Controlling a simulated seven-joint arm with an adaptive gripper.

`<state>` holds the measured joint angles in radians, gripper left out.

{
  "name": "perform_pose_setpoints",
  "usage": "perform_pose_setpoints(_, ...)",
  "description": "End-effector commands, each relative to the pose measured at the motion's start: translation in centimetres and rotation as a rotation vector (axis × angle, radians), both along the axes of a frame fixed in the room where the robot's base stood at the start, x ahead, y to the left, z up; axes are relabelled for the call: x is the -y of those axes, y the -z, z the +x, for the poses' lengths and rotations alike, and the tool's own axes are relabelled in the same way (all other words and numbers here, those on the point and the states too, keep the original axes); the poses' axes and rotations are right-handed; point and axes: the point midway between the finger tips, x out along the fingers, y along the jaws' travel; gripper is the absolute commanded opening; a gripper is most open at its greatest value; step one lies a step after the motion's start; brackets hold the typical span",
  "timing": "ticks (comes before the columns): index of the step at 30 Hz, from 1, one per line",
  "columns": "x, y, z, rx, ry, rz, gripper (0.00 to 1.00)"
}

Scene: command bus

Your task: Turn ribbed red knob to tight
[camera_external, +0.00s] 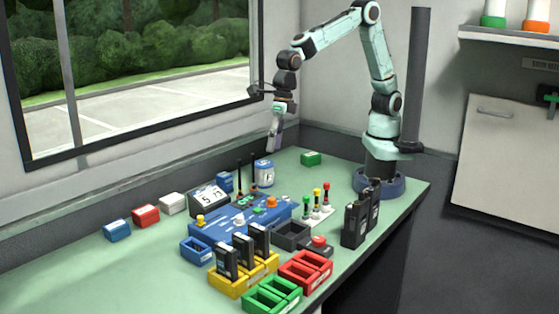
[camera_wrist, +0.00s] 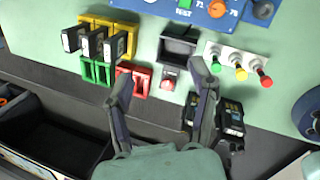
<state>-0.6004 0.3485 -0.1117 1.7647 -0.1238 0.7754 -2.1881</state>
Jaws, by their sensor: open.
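A red knob (camera_external: 319,241) sits on a small dark block at the front right of the blue panel (camera_external: 240,222). My gripper (camera_external: 274,142) is raised above the back of the table, well away from the knob. In the wrist view its two fingers (camera_wrist: 160,75) are spread apart with nothing between them. The knob appears between the fingers in that picture, but far below.
Green, yellow and red-topped levers (camera_external: 317,202) stand on a white plate. Black radios (camera_external: 354,224) stand at the right edge. A dark open tray (camera_external: 290,236), a yellow rack (camera_external: 226,284), a red rack (camera_external: 305,270) and a green rack (camera_external: 271,295) sit nearby.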

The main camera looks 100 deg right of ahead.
Motion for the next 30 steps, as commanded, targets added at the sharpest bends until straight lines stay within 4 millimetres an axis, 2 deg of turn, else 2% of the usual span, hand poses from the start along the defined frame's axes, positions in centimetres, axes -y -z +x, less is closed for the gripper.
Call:
perform_pose_setpoints(1,-3.2,2.8,-0.9,-0.032,-0.079,-0.035,0.58)
perform_pose_setpoints(3,-6.4,6.3,-2.7,-0.072,-0.164,-0.082,0.58)
perform_pose_setpoints(6,-9.1,10.5,-6.0,-0.129,-0.267,-0.150,0.58)
perform_pose_setpoints(8,-9.9,12.3,-7.9,-0.157,-0.312,-0.184,0.58)
perform_pose_setpoints(10,-10.6,13.1,-9.2,-0.167,-0.345,-0.200,0.58)
perform_pose_setpoints(12,-10.9,13.5,-9.6,-0.165,-0.357,-0.200,0.58)
perform_pose_setpoints(23,-10.8,18.7,-9.6,-0.166,-0.354,-0.201,0.58)
perform_pose_setpoints(30,-10.9,19.7,-9.5,-0.164,-0.354,-0.198,0.58)
